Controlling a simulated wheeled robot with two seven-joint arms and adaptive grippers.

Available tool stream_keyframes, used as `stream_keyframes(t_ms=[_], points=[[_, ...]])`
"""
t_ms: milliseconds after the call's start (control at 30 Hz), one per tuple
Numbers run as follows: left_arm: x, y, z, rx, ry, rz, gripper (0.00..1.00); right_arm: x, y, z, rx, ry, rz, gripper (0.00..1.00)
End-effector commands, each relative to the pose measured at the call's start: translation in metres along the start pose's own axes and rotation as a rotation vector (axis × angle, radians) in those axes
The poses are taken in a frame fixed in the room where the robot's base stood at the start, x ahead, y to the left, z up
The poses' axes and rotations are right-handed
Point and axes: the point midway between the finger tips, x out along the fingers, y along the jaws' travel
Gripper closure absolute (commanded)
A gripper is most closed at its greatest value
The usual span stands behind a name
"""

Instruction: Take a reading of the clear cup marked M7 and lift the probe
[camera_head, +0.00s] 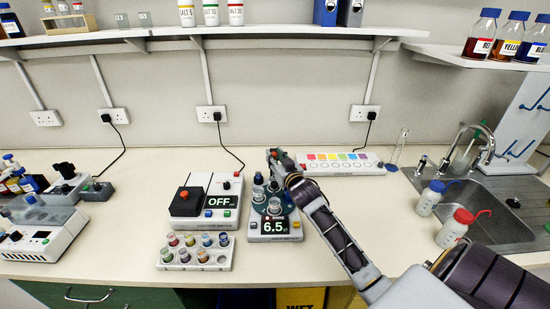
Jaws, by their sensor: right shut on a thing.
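The meter (275,238) stands mid-bench, and its dark display reads 6.5. A round holder with several small cups (258,194) sits on top of it, partly covered by my right arm. My right gripper (277,160) is above the back of the meter, shut on what appears to be the probe, which is mostly hidden by the fingers. A white rack (195,262) with several small cups of coloured liquid is in front, to the left of the meter. I cannot read the mark M7 on any cup. My left gripper is not in view.
A device reading OFF (215,200) stands left of the meter. A strip of coloured squares (335,168) lies behind my right arm. Wash bottles (428,198) and a sink (495,190) are at the right, a white instrument (38,238) at the left. Bench between is clear.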

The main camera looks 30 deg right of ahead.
Motion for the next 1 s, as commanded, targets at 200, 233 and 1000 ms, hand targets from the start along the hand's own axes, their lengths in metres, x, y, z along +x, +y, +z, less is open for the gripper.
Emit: stream_keyframes(t_ms=[200,233,1000], points=[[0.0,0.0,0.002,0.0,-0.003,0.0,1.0,0.001,0.004,-0.008,-0.004,0.014,0.004,0.57],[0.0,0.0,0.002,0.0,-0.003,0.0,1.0,0.001,0.003,-0.007,-0.004,0.013,0.004,0.57],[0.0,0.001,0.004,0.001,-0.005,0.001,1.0,-0.025,0.002,-0.003,0.0,0.007,0.001,0.57]])
